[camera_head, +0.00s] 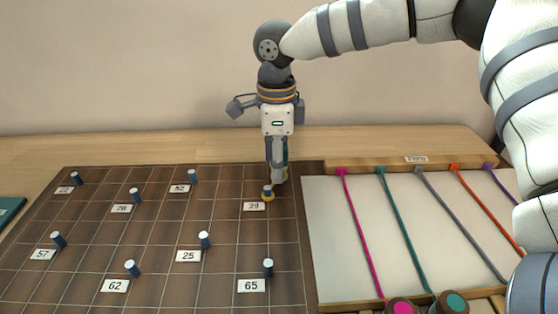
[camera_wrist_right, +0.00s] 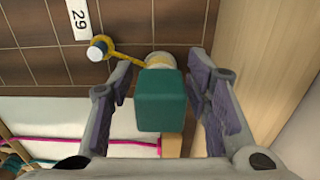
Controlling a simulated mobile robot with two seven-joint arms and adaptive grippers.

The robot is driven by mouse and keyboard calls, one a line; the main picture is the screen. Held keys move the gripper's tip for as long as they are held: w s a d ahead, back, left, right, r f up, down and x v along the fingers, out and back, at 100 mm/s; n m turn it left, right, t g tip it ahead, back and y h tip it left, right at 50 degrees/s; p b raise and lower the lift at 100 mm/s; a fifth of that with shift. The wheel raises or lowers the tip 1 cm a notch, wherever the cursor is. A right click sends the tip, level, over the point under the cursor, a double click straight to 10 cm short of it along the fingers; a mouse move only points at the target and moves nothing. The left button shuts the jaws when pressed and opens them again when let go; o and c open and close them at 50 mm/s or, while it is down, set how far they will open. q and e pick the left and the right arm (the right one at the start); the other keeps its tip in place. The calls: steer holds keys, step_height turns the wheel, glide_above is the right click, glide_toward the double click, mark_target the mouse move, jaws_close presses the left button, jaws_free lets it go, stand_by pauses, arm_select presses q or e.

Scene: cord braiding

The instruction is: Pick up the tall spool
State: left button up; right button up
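A teal, block-shaped piece, which looks like the tall spool (camera_wrist_right: 160,103), stands between my right gripper's fingers in the right wrist view, with a pale round end beyond it. A yellow cord (camera_wrist_right: 122,52) runs from it to a loop around the peg (camera_wrist_right: 97,48) by label 29. My right gripper (camera_head: 277,178) points down at the board's back right part, beside that peg. In the wrist view its fingers (camera_wrist_right: 160,95) are apart on both sides of the teal piece, with gaps showing. In the head view the fingers mostly hide the spool. My left gripper is not in view.
The brown gridded board (camera_head: 225,230) carries several short dark pegs with number labels. To the right, a white panel (camera_head: 325,235) holds several coloured cords running from a wooden bar (camera_head: 375,164). Two round spool tops (camera_head: 455,303) show at the front edge. A wall stands behind.

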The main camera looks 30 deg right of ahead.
jaws_close()
step_height(320, 180, up, 3)
steer(key=shift+w+f, duration=0.1)
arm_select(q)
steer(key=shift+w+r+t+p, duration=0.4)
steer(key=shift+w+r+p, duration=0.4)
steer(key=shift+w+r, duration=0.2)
arm_select(e)
steer(key=s+a+r, duration=0.6)
steer(key=a+r, duration=0.4)
steer(key=a, duration=0.2)
steer(key=shift+s+a+r, duration=0.15)
steer(key=shift+s+a, duration=0.05)
steer(key=shift+a, duration=0.1)
